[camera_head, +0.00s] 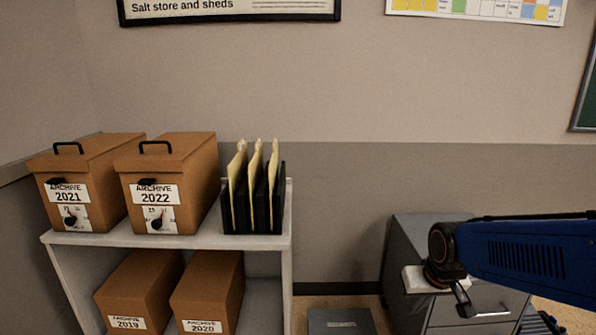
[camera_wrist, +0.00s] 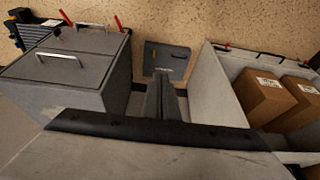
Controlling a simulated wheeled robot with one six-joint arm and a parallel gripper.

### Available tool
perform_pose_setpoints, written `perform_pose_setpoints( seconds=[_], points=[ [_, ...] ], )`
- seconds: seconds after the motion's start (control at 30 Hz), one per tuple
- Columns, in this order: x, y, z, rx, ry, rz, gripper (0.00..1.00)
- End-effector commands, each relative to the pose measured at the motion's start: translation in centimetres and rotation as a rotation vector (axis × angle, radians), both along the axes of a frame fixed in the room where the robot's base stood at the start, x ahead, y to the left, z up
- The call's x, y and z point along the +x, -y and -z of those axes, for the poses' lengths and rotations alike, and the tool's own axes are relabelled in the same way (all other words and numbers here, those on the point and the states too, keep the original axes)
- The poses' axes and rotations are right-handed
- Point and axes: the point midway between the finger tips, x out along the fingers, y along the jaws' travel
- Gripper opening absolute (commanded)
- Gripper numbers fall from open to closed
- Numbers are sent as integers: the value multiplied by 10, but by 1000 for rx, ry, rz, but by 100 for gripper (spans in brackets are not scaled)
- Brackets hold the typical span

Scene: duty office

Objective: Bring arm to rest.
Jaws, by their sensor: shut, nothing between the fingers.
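My blue arm (camera_head: 530,262) comes in from the right in the head view, with its black joint (camera_head: 446,256) in front of the grey drawer cabinet (camera_head: 408,243). My gripper (camera_wrist: 167,82) shows in the wrist view. Its two dark fingers are together and hold nothing. They point toward a flat grey case (camera_wrist: 180,58) on the floor and cover part of it in the picture. I cannot clearly make out the fingers in the head view.
A pale shelf unit (camera_head: 292,250) holds archive boxes (camera_head: 165,183) and black file holders (camera_head: 265,210) with folders. It also shows at right in the wrist view (camera_wrist: 215,88). The cabinet is at left there (camera_wrist: 97,88). The grey case lies between them.

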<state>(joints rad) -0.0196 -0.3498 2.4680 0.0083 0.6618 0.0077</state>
Motion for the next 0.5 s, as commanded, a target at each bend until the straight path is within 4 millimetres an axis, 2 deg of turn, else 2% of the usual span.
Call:
perform_pose_setpoints(
  seconds=[0.2, 0.5],
  points=[
    [-48, 3, -29, -3, 23, 1, 0],
    [-115, 7, -52, -8, 45, 4, 0]
  ],
)
